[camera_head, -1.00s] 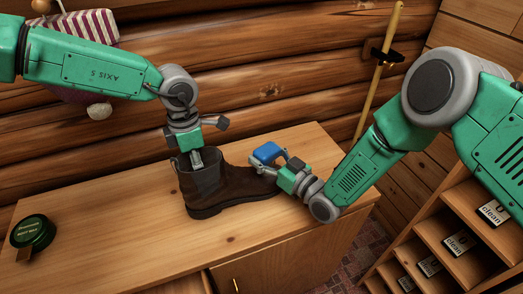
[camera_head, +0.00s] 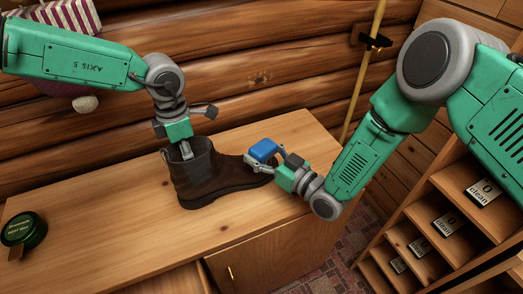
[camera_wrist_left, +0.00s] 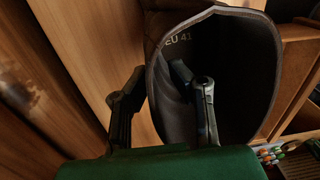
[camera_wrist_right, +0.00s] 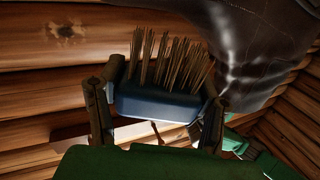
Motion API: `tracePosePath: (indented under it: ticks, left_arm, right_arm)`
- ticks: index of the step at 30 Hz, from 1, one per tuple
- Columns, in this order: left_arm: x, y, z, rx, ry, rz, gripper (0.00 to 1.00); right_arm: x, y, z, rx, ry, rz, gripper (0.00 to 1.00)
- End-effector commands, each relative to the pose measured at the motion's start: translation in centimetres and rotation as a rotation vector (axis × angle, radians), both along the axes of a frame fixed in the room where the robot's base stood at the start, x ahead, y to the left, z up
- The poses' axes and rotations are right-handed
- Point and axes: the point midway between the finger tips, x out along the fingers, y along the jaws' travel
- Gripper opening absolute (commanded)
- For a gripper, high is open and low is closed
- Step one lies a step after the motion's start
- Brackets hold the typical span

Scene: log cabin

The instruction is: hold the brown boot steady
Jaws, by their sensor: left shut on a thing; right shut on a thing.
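The brown boot (camera_head: 212,182) stands upright on the wooden bench top, toe to the right. My left gripper (camera_head: 186,150) is shut on the wall of its shaft at the opening. In the left wrist view (camera_wrist_left: 160,105) one finger is outside the boot opening (camera_wrist_left: 225,75) and one is inside; "EU 41" shows on the lining. My right gripper (camera_head: 278,160) is shut on a blue brush (camera_head: 263,150) by the toe. In the right wrist view the brush (camera_wrist_right: 155,100) has its bristles up, close to the dark boot leather (camera_wrist_right: 265,45); contact is unclear.
A dark green tin (camera_head: 24,229) sits at the bench's left end. The bench top (camera_head: 110,235) between it and the boot is clear. A shelf unit with "clean" labels (camera_head: 484,190) stands at the right. A log wall (camera_head: 260,75) rises behind, with a pole (camera_head: 372,50) against it.

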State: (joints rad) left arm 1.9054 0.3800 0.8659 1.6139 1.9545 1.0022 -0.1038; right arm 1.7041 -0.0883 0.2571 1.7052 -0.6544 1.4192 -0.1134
Motion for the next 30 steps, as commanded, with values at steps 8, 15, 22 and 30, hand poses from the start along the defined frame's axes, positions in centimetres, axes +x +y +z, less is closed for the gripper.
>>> tracePosePath:
  ticks: [8,15,22,30]
  left_arm:
    - [0.0,-0.1,0.1,-0.003,-0.003,0.000,0.00]
    - [0.0,-0.1,0.1,-0.002,-0.002,0.000,0.00]
    - [0.0,-0.1,0.1,-0.002,-0.001,0.000,0.00]
    - [0.0,0.0,0.1,-0.002,-0.001,0.000,0.00]
  right_arm:
    - [0.4,-0.3,3.3,0.003,-0.009,-0.005,0.14]
    - [0.5,-0.5,5.4,0.005,-0.010,-0.007,0.14]
    - [0.6,-0.5,5.7,0.005,-0.011,-0.008,0.14]
    - [0.6,-0.6,6.3,0.005,-0.014,-0.008,0.14]
